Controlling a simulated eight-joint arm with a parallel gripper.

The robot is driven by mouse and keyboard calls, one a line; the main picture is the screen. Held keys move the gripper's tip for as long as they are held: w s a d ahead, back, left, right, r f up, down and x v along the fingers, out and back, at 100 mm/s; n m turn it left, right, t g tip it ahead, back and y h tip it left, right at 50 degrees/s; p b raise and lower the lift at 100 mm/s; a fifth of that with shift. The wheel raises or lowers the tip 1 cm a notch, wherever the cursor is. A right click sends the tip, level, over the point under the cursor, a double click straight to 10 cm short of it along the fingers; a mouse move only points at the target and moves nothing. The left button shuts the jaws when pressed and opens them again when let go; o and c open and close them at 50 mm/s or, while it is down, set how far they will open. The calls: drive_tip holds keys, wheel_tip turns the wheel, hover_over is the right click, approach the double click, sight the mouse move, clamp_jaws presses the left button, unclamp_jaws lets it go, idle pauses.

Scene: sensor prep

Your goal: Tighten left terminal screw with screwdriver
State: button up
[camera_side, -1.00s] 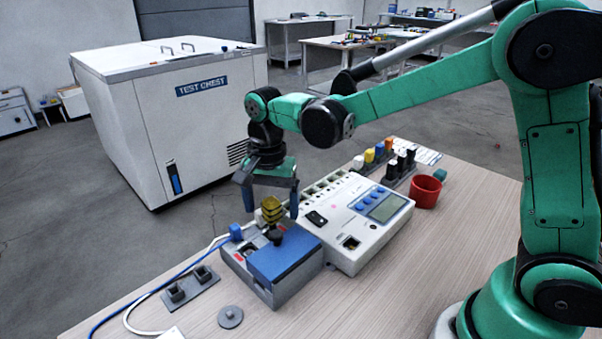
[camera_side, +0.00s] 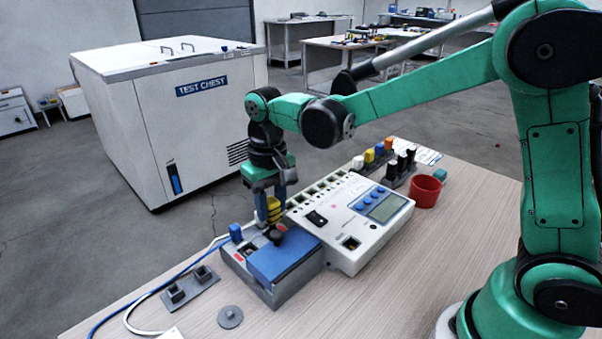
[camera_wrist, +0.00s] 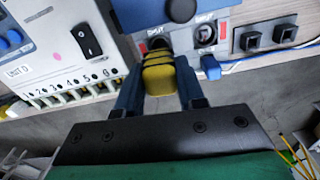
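The screwdriver's yellow handle with dark bands (camera_side: 273,212) stands about upright over the back of the grey terminal box with a blue cover (camera_side: 283,257). It also shows in the wrist view (camera_wrist: 160,78). My gripper (camera_side: 271,214) points down, with one finger on each side of the handle; in the wrist view my gripper (camera_wrist: 161,72) looks shut on it. A dark round piece (camera_side: 275,236) is below the handle. The screwdriver's tip and the left terminal screw are hidden, so I cannot tell if they touch.
A white meter unit (camera_side: 350,215) stands right beside the box. A grey socket plate (camera_side: 190,288), blue cable (camera_side: 140,294) and grey disc (camera_side: 230,317) lie left and in front. The front right tabletop is clear.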

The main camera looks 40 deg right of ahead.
clamp_jaws()
drive_tip(key=m, duration=0.3)
drive_tip(key=shift+m, duration=0.3)
drive_tip(key=m, duration=0.3)
drive_tip(key=shift+m, duration=0.4)
drive_tip(key=m, duration=1)
drive_tip(key=shift+r, duration=3)
